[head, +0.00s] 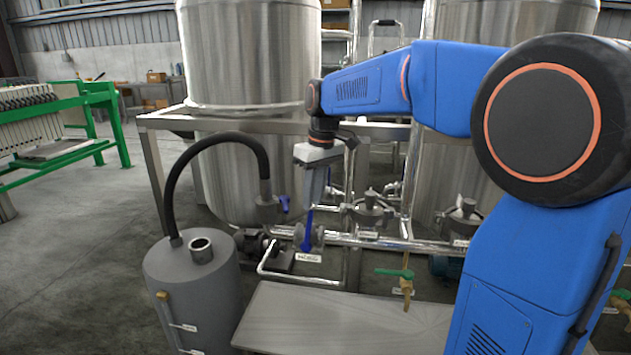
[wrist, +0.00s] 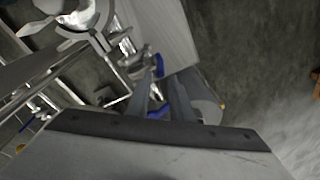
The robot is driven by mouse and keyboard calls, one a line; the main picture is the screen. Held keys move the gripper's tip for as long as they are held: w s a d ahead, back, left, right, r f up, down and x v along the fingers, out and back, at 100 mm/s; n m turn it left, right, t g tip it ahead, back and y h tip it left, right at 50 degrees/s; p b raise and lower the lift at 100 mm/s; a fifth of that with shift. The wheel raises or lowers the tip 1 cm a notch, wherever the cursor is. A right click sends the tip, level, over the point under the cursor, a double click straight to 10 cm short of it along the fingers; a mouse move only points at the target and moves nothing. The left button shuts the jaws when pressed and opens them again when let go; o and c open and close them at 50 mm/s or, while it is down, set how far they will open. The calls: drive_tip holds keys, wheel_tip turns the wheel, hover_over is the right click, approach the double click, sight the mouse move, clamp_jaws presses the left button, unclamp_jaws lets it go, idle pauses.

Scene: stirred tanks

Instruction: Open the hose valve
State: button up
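My gripper (head: 311,203) hangs fingers down in the middle of the head view. In the wrist view its two grey fingers (wrist: 164,95) stand apart with a gap between them. A blue lever handle (head: 307,238) stands upright on the pipework just below the fingertips, above a white label. A second small blue handle (head: 284,204) sits left of my gripper, at the end fitting of the black hose (head: 210,146). In the wrist view one blue handle (wrist: 158,66) shows beyond the fingers and another blue part (wrist: 158,112) between them. I cannot tell whether the fingers touch it.
A grey drum (head: 190,290) with the hose in its top stands at lower left. Steel tanks (head: 250,50) on a frame stand behind. Pipes and a green-handled valve (head: 394,273) lie to the right. A flat grey surface (head: 335,315) is in front. Open floor lies left.

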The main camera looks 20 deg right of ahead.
wheel_tip(320, 180, up, 5)
hover_over(309, 228)
drive_tip(key=d, duration=0.2)
drive_tip(key=shift+a+f, duration=0.1)
drive_tip(key=c, duration=0.4)
drive_tip(key=shift+a+n, duration=0.2)
drive_tip(key=shift+n, duration=0.1)
clamp_jaws()
drive_tip(key=w+a+n+g+h, duration=0.1)
drive_tip(key=w+a+n+h, duration=0.15)
drive_tip(key=a+n, duration=0.4)
drive_tip(key=s+d+f+n, duration=0.1)
drive_tip(key=d+f+n, duration=0.1)
drive_tip(key=f, duration=0.8)
drive_tip(key=shift+d, duration=0.5)
